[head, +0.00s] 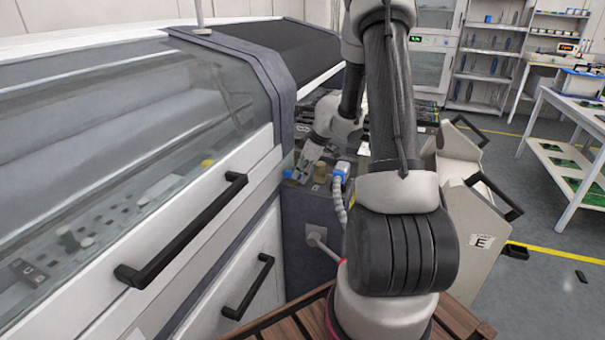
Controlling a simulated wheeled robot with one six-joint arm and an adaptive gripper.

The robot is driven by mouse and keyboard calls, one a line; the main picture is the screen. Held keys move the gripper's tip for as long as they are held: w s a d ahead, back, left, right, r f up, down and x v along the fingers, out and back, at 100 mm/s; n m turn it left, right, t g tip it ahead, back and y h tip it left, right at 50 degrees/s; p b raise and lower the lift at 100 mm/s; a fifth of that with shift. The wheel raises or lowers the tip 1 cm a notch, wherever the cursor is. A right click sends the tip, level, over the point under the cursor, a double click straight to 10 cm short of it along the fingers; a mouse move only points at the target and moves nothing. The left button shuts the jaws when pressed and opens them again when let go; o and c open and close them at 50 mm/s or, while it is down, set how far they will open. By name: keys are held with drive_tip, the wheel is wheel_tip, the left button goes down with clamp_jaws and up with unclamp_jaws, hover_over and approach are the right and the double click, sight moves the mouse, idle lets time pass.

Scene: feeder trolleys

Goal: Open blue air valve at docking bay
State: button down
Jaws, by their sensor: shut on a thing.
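The blue air valve (288,173) shows as a small blue part at the docking bay, beside the right side of the large white machine. My gripper (299,174) reaches down to it from the upper right, with its fingertips at the valve. The fingers are shut on the valve, and they hide part of it. The valve's handle angle is too small to tell.
Right of my gripper are a brass-coloured fitting (320,171) and a blue-and-white connector (341,170) with a corrugated hose (339,205). A grey trolley marked E (482,241) stands at the right. Open floor (545,215) lies beyond it.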

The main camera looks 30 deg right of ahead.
drive_tip(key=c, duration=1.4)
unclamp_jaws()
drive_tip(key=shift+o, duration=0.2)
